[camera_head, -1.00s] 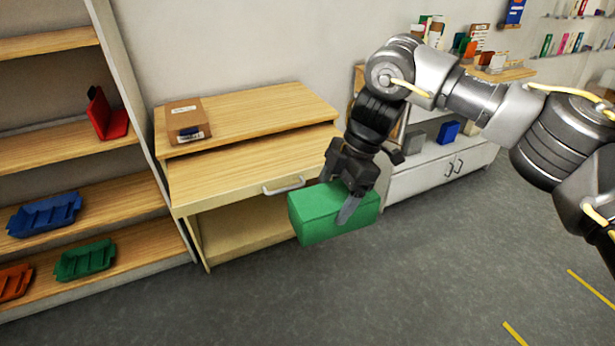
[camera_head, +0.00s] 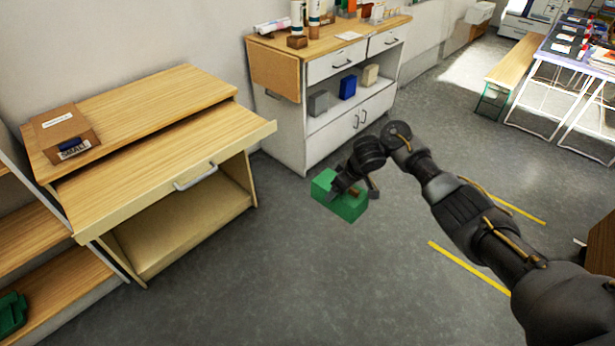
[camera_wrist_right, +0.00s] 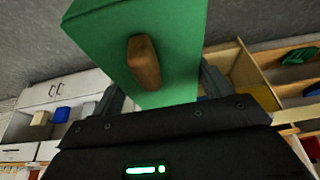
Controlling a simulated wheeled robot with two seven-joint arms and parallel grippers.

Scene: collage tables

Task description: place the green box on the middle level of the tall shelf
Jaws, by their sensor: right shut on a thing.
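The green box (camera_head: 340,196) is held in the air by my right gripper (camera_head: 353,187), above the grey floor. In the right wrist view the green box (camera_wrist_right: 170,50) fills the upper middle, with a brown knob-like piece on its face, and the gripper fingers (camera_wrist_right: 158,88) are at its sides. The tall shelf (camera_head: 45,225) shows only in part at the left edge, with a green bin (camera_head: 12,312) on a low board. Its middle level cannot be made out for certain. My left gripper is not in view.
A wooden drawer cabinet (camera_head: 150,180), its drawer pulled out, stands beside the shelf with a brown carton (camera_head: 64,134) on top. A white cabinet (camera_head: 335,125) stands at the back. A wooden bench (camera_head: 515,72) is at the right. Open floor lies in front.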

